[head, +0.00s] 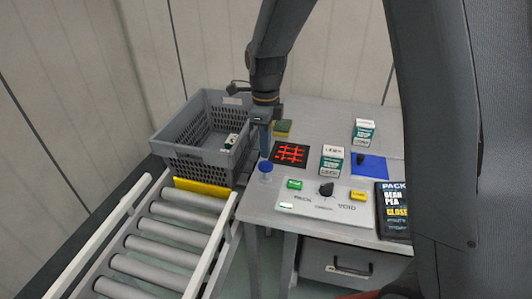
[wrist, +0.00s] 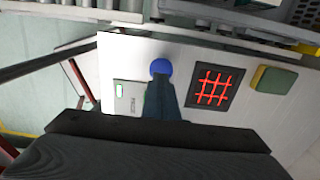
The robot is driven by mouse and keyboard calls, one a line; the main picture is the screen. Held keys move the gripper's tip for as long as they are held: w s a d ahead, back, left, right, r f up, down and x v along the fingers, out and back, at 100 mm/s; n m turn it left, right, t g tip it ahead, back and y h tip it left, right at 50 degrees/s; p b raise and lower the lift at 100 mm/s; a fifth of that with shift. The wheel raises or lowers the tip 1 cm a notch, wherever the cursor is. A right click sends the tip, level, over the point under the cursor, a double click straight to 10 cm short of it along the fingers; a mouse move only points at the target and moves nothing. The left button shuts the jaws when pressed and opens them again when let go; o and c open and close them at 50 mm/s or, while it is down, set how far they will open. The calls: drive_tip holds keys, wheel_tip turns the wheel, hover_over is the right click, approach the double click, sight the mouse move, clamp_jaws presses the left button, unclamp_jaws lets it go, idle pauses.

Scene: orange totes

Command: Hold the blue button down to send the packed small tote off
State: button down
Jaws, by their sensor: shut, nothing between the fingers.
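The blue button (head: 266,167) is on the near left corner of the table, and it also shows in the wrist view (wrist: 160,67). My gripper (head: 265,150) points down just above and behind it, its fingers shut and empty. In the wrist view my fingertips (wrist: 165,84) overlap the button's lower edge; I cannot tell whether they touch it. The small grey tote (head: 184,151) stands at the far end of the roller conveyor, left of the table. A small white and green box (head: 230,141) lies inside it.
A yellow bar (head: 203,188) crosses the conveyor (head: 160,235) before the tote.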

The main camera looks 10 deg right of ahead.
sight(266, 165)
drive_tip(key=shift+f+p, duration=0.45)
drive_tip(key=shift+f, duration=1.15)
drive_tip(key=shift+f, duration=0.15)
